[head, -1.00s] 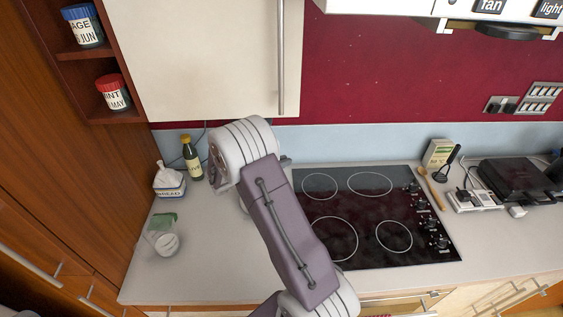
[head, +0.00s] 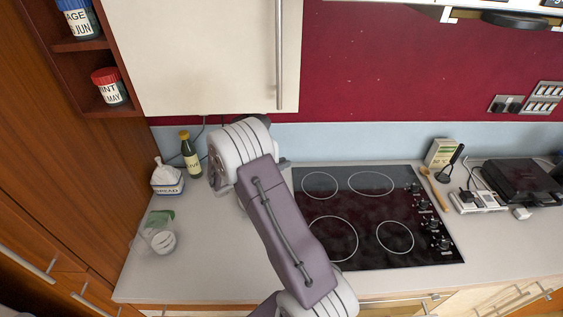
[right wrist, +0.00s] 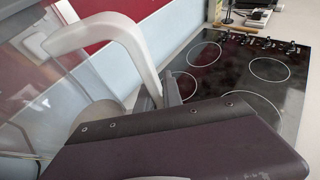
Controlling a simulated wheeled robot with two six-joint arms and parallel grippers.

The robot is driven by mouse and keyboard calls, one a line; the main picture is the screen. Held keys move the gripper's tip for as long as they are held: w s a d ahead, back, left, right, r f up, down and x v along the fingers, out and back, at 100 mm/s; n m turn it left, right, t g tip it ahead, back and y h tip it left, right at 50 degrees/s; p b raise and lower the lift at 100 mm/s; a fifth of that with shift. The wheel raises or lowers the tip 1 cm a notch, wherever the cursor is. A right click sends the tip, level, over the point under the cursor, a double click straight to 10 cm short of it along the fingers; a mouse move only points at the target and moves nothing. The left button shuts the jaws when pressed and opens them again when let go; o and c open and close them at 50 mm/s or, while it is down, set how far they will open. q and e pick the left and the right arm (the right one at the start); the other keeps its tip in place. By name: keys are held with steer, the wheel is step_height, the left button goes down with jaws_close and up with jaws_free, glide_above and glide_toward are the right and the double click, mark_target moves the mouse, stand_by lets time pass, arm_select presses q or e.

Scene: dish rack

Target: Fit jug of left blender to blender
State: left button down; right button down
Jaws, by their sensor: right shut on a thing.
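In the right wrist view a clear jug (right wrist: 40,95) with a pale grey handle (right wrist: 95,28) fills the left side. My right gripper (right wrist: 165,92) is shut on this handle near its lower end. In the head view my right wrist and forearm stand over the counter left of the hob and hide the held jug and the gripper's fingers. A second clear jug-like vessel (head: 160,240) with a green part (head: 158,217) is at the counter's left. I cannot make out a blender base; it may be behind my arm. My left gripper is not in view.
A hob (head: 350,215) lies right of my arm. A bread crock (head: 167,178) and a dark bottle (head: 190,155) stand at the back left. A cream wall cupboard (head: 195,55) hangs above. The counter (head: 205,265) at the front left is bare.

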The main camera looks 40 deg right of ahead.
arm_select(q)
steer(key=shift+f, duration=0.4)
arm_select(e)
steer(key=shift+w+f, duration=0.1)
steer(key=shift+f, duration=0.25)
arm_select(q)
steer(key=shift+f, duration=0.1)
arm_select(e)
steer(key=shift+f, duration=0.3)
arm_select(q)
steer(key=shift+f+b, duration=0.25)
steer(key=shift+b, duration=0.15)
arm_select(e)
steer(key=shift+f, duration=0.15)
